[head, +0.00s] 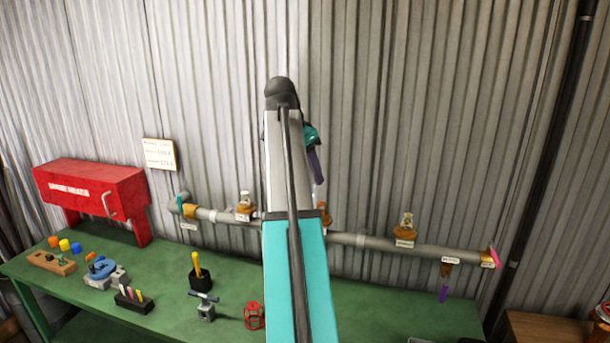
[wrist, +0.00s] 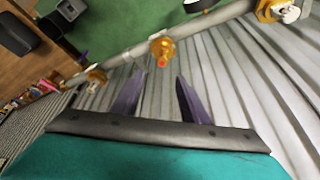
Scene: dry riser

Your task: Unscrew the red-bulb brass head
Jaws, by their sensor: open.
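The red-bulb brass head (wrist: 160,47) sits on the grey pipe (wrist: 215,27) in the wrist view, its small red bulb facing my gripper (wrist: 160,76). My gripper's purple fingers are open and empty, with the bulb just past the gap between their tips. No contact shows. In the head view my arm hides most of the pipe's middle; a brass head (head: 325,224) peeks out beside it, below my gripper (head: 317,180), its bulb colour unclear. Other brass heads stand on the pipe to the left (head: 243,211) and right (head: 405,233).
A green bench (head: 180,310) stands below the pipe, with a red spare-heads box (head: 95,190), a blue vise-like tool (head: 101,270), a black cup (head: 202,285) and a red cage (head: 254,316). A corrugated wall (head: 420,120) is close behind the pipe.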

